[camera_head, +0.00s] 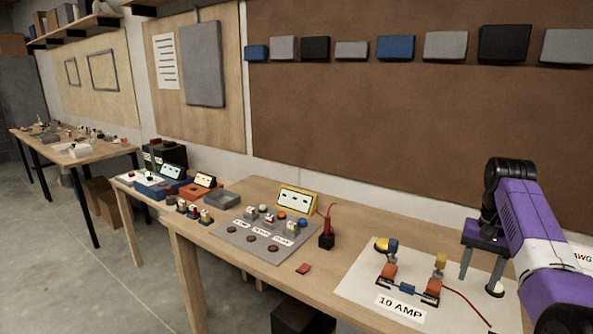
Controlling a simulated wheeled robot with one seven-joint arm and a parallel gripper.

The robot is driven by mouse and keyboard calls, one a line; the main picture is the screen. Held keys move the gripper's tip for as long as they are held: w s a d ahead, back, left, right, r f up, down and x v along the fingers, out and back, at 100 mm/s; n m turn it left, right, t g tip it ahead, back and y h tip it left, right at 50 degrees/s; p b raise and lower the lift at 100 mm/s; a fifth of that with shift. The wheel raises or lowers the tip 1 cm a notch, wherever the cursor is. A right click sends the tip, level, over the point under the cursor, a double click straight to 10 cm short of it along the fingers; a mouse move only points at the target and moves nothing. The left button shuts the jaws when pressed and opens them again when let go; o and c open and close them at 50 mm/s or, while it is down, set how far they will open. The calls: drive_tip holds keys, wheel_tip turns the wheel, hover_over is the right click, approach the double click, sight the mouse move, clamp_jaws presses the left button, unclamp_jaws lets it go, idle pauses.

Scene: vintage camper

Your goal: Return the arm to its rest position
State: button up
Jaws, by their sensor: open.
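My gripper (481,264) hangs from the purple arm (530,225) at the right of the view. Its two grey fingers point down, apart and with nothing seen between them. It is over the right part of a white board (365,283) on the wooden bench. The board carries a label reading 10 AMP (401,308) and a small circuit with orange blocks and a blue piece (407,288). The circuit is left of my gripper and not touching it. A white round piece (494,289) shows just below the right finger.
A grey panel (262,240) with buttons and labels and a yellow meter (297,201) are on the bench's middle. A red-and-black probe holder (326,238) stands upright between panel and board. A red piece (303,268) lies near the front edge. Floor at the left is open.

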drive_tip(key=w+d+r+n+t+h, duration=0.1)
drive_tip(key=w+d+r+t, duration=0.1)
drive_tip(key=w+t, duration=0.3)
drive_tip(key=w+d+r+t+h, duration=0.1)
drive_tip(key=w+r+t+h, duration=0.15)
drive_tip(key=w, duration=0.45)
drive_tip(key=s+a+f+n+t, duration=0.2)
drive_tip(key=s+a+f+t, duration=0.2)
drive_tip(key=s+a+f, duration=0.4)
drive_tip(key=s+a+f+n+t, duration=0.1)
drive_tip(key=s+a+f+t, duration=0.4)
drive_tip(key=s, duration=0.6)
drive_tip(key=s+a+n+y, duration=0.1)
drive_tip(key=s+a, duration=0.3)
drive_tip(key=s, duration=1.1)
drive_tip(key=s+a+n+g+y, duration=0.1)
drive_tip(key=s+a, duration=0.3)
drive_tip(key=s, duration=1)
drive_tip(key=s+a+g+y+b, duration=0.1)
drive_tip(key=s+a, duration=0.3)
drive_tip(key=s, duration=1.1)
drive_tip(key=shift+s+r+n+y, duration=0.15)
drive_tip(key=shift+s+n+y, duration=0.2)
drive_tip(key=shift+n, duration=0.05)
